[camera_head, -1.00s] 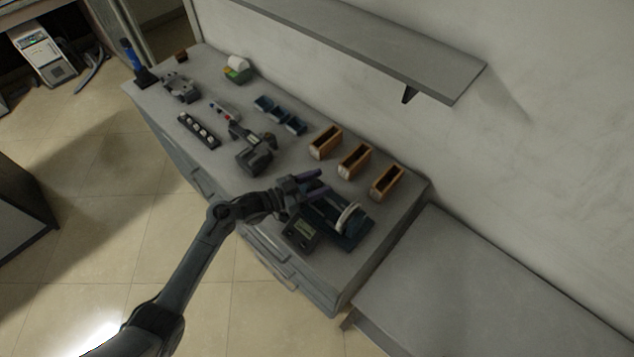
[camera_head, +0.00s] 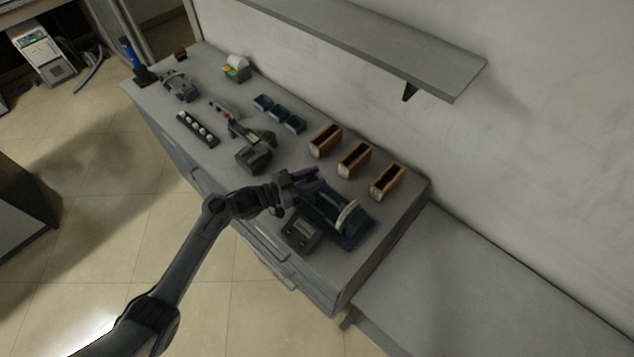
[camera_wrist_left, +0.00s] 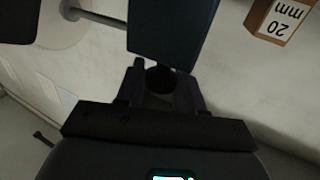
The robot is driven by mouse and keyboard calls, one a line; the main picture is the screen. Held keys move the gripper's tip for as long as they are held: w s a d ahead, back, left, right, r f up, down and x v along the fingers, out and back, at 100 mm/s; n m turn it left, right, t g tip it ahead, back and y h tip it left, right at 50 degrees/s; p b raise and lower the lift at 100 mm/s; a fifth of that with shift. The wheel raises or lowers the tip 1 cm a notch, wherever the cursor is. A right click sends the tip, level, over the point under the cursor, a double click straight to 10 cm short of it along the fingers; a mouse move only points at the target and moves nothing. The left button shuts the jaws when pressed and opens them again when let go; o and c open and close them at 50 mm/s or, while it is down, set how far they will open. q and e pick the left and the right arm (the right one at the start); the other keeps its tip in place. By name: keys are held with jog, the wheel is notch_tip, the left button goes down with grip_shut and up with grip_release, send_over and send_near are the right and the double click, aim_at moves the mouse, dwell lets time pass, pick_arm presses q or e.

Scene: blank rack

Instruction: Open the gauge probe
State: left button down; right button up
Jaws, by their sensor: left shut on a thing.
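The gauge (camera_head: 348,232) stands at the near right end of the workbench, with a dark blue base, a pale ring and a small display box (camera_head: 301,231) beside it. My left gripper (camera_head: 316,182) is at the gauge's back left side. In the left wrist view, the gripper's two fingers (camera_wrist_left: 161,88) are shut on a dark round knob (camera_wrist_left: 160,77), just below a dark blue block (camera_wrist_left: 172,32) of the gauge. The gripper hides part of the gauge in the head view. How far the probe is open cannot be told. My right gripper is not in view.
Several wooden bins (camera_head: 354,160) stand along the wall behind the gauge; one (camera_wrist_left: 280,20) is marked 20 mm. A dark hand-held tool (camera_head: 253,152) and blue trays (camera_head: 279,115) lie to the left. A shelf (camera_head: 400,60) overhangs the back. A lower grey surface (camera_head: 480,290) is clear.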

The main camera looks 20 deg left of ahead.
pick_arm(q)
jog(key=shift+w+a, duration=0.2)
jog(key=shift+a, duration=0.25)
jog(key=c, duration=0.9)
grip_release()
jog(key=shift+d, duration=0.1)
jog(key=shift+o, duration=0.2)
jog(key=shift+s, duration=0.15)
jog(key=v, duration=1)
jog(key=shift+s+a, duration=0.2)
jog(key=shift+a, duration=0.05)
jog(key=shift+r, duration=0.1)
